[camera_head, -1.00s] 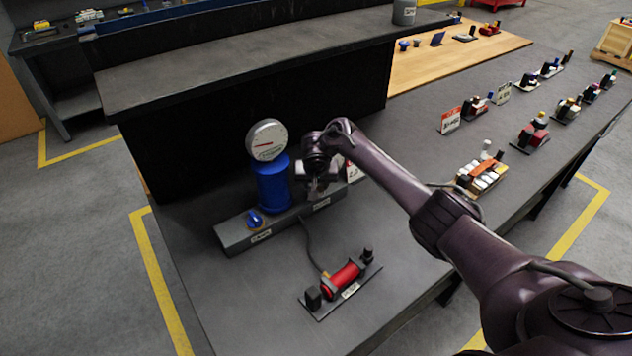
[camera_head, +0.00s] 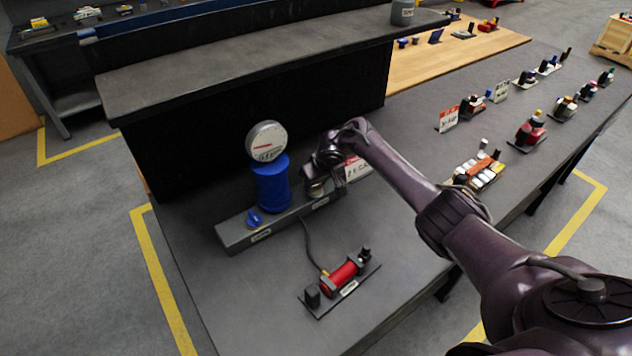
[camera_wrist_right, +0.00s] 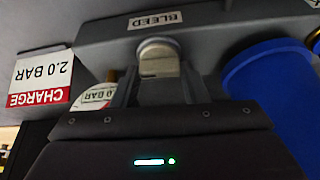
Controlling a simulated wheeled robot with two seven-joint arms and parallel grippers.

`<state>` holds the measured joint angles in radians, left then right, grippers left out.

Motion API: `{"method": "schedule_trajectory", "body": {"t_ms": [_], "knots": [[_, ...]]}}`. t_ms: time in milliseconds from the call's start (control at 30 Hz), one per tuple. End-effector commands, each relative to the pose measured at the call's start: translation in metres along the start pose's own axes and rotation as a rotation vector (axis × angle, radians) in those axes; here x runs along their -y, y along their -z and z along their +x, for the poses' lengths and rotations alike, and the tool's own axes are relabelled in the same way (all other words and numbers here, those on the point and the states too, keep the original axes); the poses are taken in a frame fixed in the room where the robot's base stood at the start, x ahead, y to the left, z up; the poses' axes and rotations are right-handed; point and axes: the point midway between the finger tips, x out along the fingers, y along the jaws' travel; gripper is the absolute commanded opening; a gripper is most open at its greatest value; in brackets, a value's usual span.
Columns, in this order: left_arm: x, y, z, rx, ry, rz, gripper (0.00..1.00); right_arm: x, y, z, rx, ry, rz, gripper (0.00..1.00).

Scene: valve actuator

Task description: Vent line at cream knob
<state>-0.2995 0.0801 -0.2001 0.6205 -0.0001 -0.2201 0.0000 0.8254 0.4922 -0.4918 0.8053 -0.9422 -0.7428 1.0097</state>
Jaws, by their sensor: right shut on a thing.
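The cream knob (camera_wrist_right: 158,52) sits on the grey manifold base (camera_head: 237,236) beside the BLEED label (camera_wrist_right: 156,20). My right gripper (camera_head: 317,184) is at the knob. In the right wrist view its two fingers (camera_wrist_right: 158,72) stand on either side of the knob, shut on it. A blue cylinder (camera_head: 272,185) with a round gauge (camera_head: 267,141) on top rises from the base; the gauge has a red needle. A blue knob (camera_head: 254,217) is at the base's left end. My left gripper is not in view.
A red pump-like unit (camera_head: 341,278) lies in front, joined by a dark hose (camera_head: 309,247). A CHARGE 2.0 BAR sign (camera_wrist_right: 40,80) stands near the gripper. A raised dark shelf (camera_head: 240,65) is behind. Several small units stand along the bench to the right.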

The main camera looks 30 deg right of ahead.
Motion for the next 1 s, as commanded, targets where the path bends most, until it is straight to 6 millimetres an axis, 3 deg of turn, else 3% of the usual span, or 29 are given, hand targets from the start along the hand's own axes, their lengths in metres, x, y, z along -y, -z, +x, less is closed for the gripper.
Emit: {"method": "schedule_trajectory", "body": {"t_ms": [400,433,567,867,1000], "knots": [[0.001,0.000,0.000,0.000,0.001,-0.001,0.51,0.000,-0.001,0.001,0.004,0.003,-0.007,0.17],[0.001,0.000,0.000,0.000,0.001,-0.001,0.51,0.000,-0.001,0.001,0.004,0.003,-0.007,0.43],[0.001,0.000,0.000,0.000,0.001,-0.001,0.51,0.000,-0.001,0.001,0.003,0.003,-0.007,0.60],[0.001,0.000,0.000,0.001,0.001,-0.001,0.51,0.000,0.000,-0.001,0.001,0.003,-0.006,0.62],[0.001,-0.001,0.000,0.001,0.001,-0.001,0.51,-0.001,0.000,-0.011,0.000,0.003,-0.006,0.62]]}}
